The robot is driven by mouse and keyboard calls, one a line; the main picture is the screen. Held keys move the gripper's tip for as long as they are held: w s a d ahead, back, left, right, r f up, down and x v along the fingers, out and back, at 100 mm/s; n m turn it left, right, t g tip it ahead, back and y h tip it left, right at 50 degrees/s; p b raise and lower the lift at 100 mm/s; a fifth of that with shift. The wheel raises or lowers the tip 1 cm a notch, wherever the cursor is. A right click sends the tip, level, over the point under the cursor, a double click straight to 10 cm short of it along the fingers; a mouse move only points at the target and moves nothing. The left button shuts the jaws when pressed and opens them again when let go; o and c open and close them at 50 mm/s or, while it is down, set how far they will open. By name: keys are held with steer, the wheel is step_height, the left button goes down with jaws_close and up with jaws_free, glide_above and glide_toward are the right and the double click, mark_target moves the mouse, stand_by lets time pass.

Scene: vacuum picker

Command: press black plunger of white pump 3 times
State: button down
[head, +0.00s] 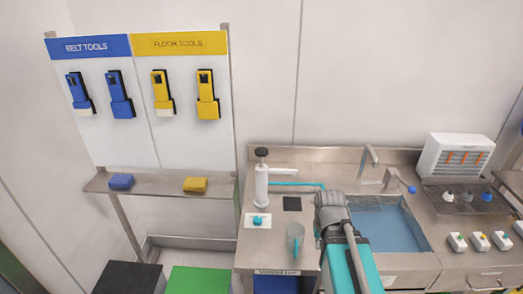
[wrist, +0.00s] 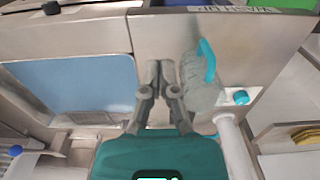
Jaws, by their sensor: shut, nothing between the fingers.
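The white pump (head: 262,187) stands upright at the left end of the steel counter, with its black plunger (head: 261,152) raised on top. In the wrist view a white column, likely the pump (wrist: 234,148), shows at lower right; the plunger is not visible there. My gripper (wrist: 160,65) is shut and empty, over the counter beside the clear jug (wrist: 201,82). In the head view my arm hides the fingers, to the right of the pump and apart from it.
The clear jug with a teal handle (head: 295,239) stands near the counter's front. A teal knob on a white plate (head: 257,221) and a black square (head: 292,203) lie near the pump. A blue sink (head: 392,230) is right. A tool board (head: 145,135) stands left.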

steer(key=w+a+r+t+y+p, duration=0.1)
steer(key=w+a+r+t+p, duration=0.1)
steer(key=w+a+r+p, duration=0.45)
steer(key=w+a+r+t+y+p, duration=0.2)
steer(key=w+r+p, duration=0.3)
steer(key=w, duration=0.5)
step_height(320, 180, up, 15)
steer(key=m+t+y+p, duration=0.2)
steer(key=t+p, duration=0.1)
steer(key=p, duration=0.6)
glide_above(262, 151)
steer(key=shift+w+f, duration=0.1)
steer(key=shift+f, duration=0.15)
steer(key=shift+f+b, duration=0.1)
steer(key=shift+b, duration=0.25)
step_height(262, 151, down, 9)
steer(key=b, duration=0.8)
steer(key=shift+r+b, duration=0.2)
steer(key=shift+b, duration=0.1)
